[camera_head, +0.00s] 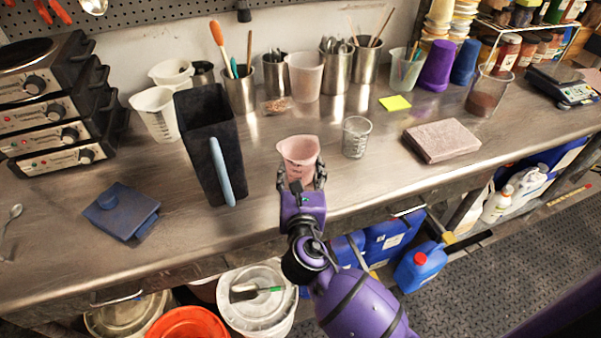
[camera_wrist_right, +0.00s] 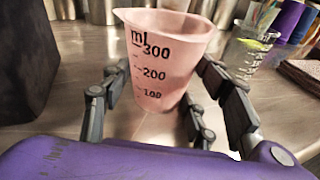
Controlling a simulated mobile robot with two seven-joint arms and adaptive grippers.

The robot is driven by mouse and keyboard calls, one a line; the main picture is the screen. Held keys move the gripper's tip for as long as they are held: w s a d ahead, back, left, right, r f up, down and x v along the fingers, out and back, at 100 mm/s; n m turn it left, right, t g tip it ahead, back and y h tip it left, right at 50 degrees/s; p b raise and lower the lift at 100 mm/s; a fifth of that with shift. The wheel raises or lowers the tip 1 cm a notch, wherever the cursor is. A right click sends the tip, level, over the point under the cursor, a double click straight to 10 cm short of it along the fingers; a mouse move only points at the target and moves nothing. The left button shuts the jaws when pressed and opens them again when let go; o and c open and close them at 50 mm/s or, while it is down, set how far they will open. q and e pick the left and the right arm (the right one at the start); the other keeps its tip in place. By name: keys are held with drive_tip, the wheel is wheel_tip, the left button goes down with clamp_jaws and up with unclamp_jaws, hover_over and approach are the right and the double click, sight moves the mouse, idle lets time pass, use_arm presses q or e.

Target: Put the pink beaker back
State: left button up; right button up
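The pink beaker (camera_head: 298,152) stands upright near the front edge of the steel bench, below the middle of the head view. In the right wrist view it is a tapered pink beaker (camera_wrist_right: 165,55) with black ml marks, its spout at the upper left. My right gripper (camera_head: 301,180) reaches in from the front, with its fingers on either side of the beaker. In the wrist view the right gripper's fingers (camera_wrist_right: 160,80) are apart, and a gap shows between the left finger and the beaker. Whether the right finger touches is unclear. My left gripper is not in view.
A tall dark container (camera_head: 207,125) stands left of the beaker. A clear glass beaker (camera_head: 356,138) and a pinkish block (camera_head: 443,140) are to the right. A blue press-like item (camera_head: 122,212) lies at the left. Steel cups and a pale beaker (camera_head: 304,75) line the back.

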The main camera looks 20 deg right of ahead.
drive_tip(key=shift+o, duration=1.3)
drive_tip(key=shift+s+f, duration=0.1)
drive_tip(key=shift+f, duration=0.3)
drive_tip(key=shift+o, duration=0.2)
drive_tip(key=shift+f, duration=0.3)
drive_tip(key=shift+r, duration=0.3)
drive_tip(key=shift+s+r, duration=0.1)
drive_tip(key=shift+s, duration=0.3)
drive_tip(key=r+v, duration=0.1)
drive_tip(key=v, duration=1)
